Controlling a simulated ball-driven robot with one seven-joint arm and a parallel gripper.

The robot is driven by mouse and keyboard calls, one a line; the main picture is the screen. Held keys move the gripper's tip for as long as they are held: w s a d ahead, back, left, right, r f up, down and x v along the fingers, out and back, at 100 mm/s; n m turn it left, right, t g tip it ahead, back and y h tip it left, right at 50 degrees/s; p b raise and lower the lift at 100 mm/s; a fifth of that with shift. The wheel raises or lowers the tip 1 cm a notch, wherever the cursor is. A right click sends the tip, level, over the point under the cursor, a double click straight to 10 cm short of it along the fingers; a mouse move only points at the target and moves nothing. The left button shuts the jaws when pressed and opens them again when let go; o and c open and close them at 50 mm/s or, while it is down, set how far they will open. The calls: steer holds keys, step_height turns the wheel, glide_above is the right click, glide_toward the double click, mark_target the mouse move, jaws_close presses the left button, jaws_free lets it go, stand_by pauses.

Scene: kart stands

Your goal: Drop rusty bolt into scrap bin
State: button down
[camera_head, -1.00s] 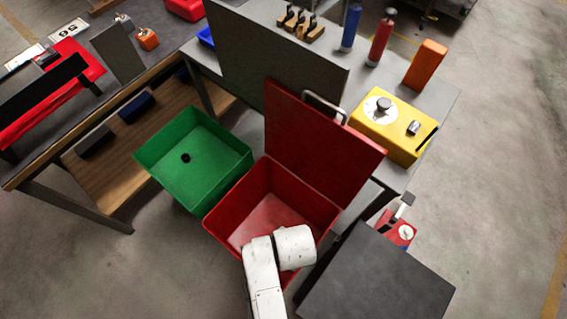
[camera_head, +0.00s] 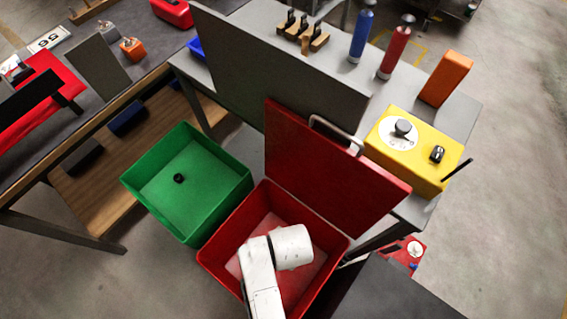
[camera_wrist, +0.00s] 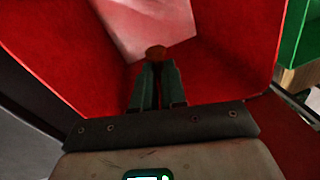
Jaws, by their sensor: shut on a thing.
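The scrap bin appears to be the red bin (camera_head: 222,258) with its lid (camera_head: 325,172) standing open. My gripper (camera_wrist: 154,70) shows in the wrist view, pointing down into the red bin, whose inner wall (camera_wrist: 225,60) surrounds it. Its fingers are shut on a small rusty brown thing, the bolt (camera_wrist: 156,52), at the fingertips. The pale bin floor shows beyond the bolt. In the head view my white arm hangs over the bin and hides the gripper and bolt.
A yellow box (camera_head: 408,160) sits on the bench behind the lid. A dark flat surface (camera_head: 390,290) lies to the right.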

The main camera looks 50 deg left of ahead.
steer(key=shift+f+b, duration=0.35)
steer(key=shift+f, duration=0.35)
steer(key=c, duration=1.1)
jaws_free()
steer(key=shift+r, duration=0.1)
step_height(320, 180, up, 11)
steer(key=d, duration=0.1)
steer(key=shift+d+f+p, duration=0.2)
steer(key=shift+d+p, duration=0.2)
steer(key=shift+p, duration=0.05)
